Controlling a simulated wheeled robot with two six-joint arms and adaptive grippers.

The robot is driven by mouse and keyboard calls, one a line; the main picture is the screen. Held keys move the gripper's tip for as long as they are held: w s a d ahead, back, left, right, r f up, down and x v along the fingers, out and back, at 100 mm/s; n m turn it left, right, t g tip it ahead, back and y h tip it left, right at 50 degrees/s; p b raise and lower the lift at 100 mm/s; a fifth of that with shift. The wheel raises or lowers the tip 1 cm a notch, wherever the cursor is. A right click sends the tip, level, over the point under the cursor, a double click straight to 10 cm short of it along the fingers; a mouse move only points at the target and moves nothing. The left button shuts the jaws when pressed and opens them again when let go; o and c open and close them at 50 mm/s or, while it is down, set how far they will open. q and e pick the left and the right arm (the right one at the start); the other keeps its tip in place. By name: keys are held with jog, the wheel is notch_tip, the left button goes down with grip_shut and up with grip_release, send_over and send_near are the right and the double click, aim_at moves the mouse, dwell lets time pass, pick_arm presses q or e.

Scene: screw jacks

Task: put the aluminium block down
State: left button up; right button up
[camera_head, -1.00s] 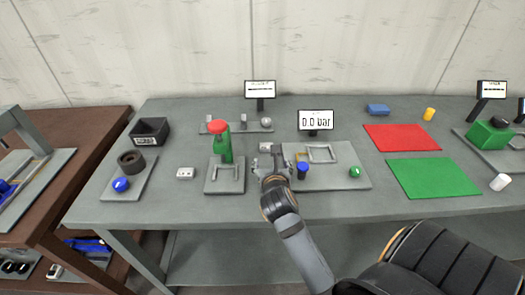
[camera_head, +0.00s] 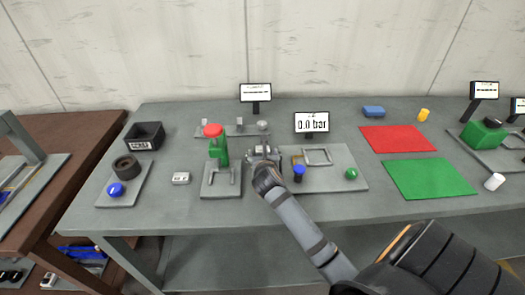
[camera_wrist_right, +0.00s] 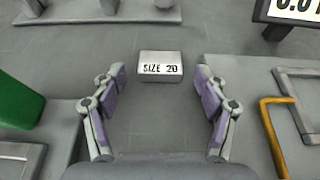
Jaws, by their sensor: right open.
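A small grey aluminium block (camera_wrist_right: 161,70) labelled "SIZE 20" sits flat on the grey table in the right wrist view. It lies just ahead of my right gripper (camera_wrist_right: 159,88), centred between the fingertips, with a gap on each side. The jaws are open and do not touch the block. In the head view my right gripper (camera_head: 264,158) is over the table between the green jack and the gauge plate, and it largely hides the block there. My left gripper is not in view.
A green jack with a red top (camera_head: 217,146) stands close on the left. The plate (camera_head: 340,180) with an orange handle (camera_wrist_right: 272,135) and the "0.0 bar" display (camera_head: 311,123) are close on the right. Red (camera_head: 398,139) and green mats (camera_head: 430,179) lie farther right.

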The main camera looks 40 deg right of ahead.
jog(key=shift+w+d+f, duration=0.1)
jog(key=shift+w, duration=0.1)
jog(key=shift+s, duration=0.15)
jog(key=shift+c, duration=1.1)
jog(key=c, duration=1.2)
